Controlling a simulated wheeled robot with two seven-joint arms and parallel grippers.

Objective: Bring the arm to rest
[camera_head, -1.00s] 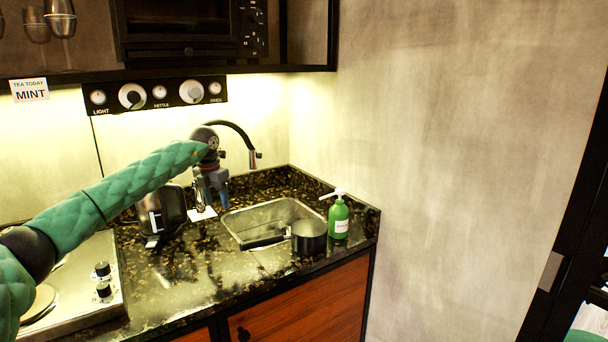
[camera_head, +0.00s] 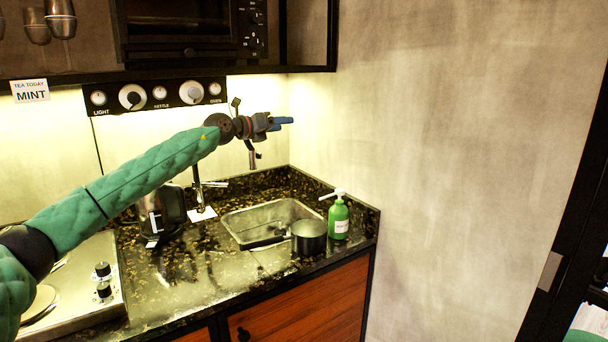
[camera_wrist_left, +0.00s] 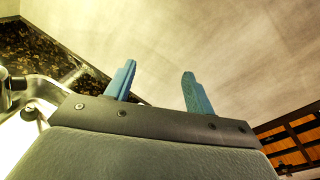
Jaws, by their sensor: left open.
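My left arm (camera_head: 130,180), in a green quilted sleeve, reaches in from the left over the counter. My left gripper (camera_head: 288,121) is raised above the sink and points right toward the bare wall. In the left wrist view its two blue fingers (camera_wrist_left: 158,82) stand apart with nothing between them, so it is open and empty. My right gripper is not in view.
The sink (camera_head: 236,221) is set in the dark speckled counter (camera_head: 190,270). A dark pot (camera_head: 310,238) stands by its front right, beside a green pump bottle (camera_head: 338,218). A kettle (camera_head: 170,208) stands left of the sink. A microwave (camera_head: 180,25) hangs above.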

